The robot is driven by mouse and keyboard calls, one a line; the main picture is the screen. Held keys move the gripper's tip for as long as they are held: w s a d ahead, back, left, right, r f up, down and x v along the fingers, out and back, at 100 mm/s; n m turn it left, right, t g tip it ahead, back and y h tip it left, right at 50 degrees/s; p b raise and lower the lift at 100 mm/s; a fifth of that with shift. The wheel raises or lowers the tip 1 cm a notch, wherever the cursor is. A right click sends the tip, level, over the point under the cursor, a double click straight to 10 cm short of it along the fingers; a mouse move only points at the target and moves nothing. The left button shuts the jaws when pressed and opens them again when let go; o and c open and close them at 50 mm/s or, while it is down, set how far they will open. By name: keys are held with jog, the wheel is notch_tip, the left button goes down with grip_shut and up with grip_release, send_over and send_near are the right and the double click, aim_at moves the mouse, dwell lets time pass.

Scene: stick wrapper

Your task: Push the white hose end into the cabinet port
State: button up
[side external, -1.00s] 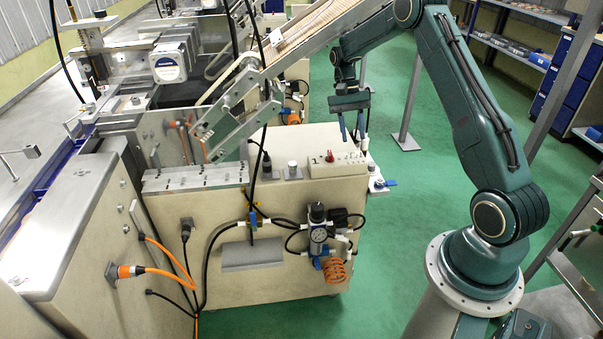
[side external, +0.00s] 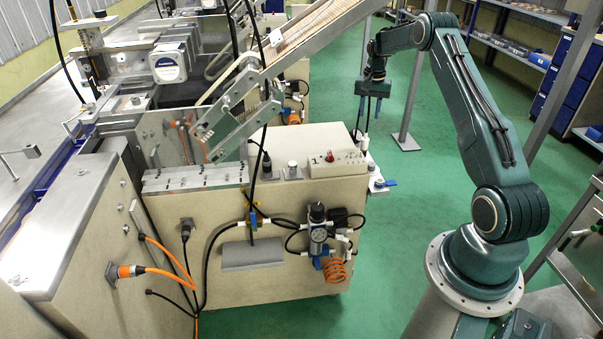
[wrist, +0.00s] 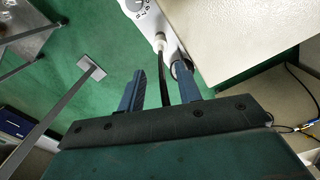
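The white hose end (side external: 364,142) stands upright near the right rear edge of the cabinet (side external: 270,200), with a black hose rising from it. In the wrist view the white hose end (wrist: 160,42) is just beyond my fingertips, and its black hose runs back between the fingers. My gripper (side external: 372,108) is above it in the side view. My gripper (wrist: 157,75) is open in the wrist view, with space on both sides of the hose. A dark round opening (wrist: 177,67) beside the right finger may be the port; the finger partly covers it.
A pale strip with a round dial (wrist: 134,5) lies beyond the fingers. The control box with a red knob (side external: 338,163) sits on the cabinet top. A sloping conveyor (side external: 290,45) is left of my gripper. A grey post (side external: 410,100) stands to the right. Green floor is free between cabinet and base.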

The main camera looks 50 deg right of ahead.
aim_at(365, 138)
jog(key=shift+f, duration=3.55)
jog(key=shift+f, duration=2.6)
jog(key=c, duration=0.7)
grip_shut()
jog(key=shift+r, duration=0.2)
notch_tip(365, 138, up, 20)
jog(key=shift+f, duration=0.15)
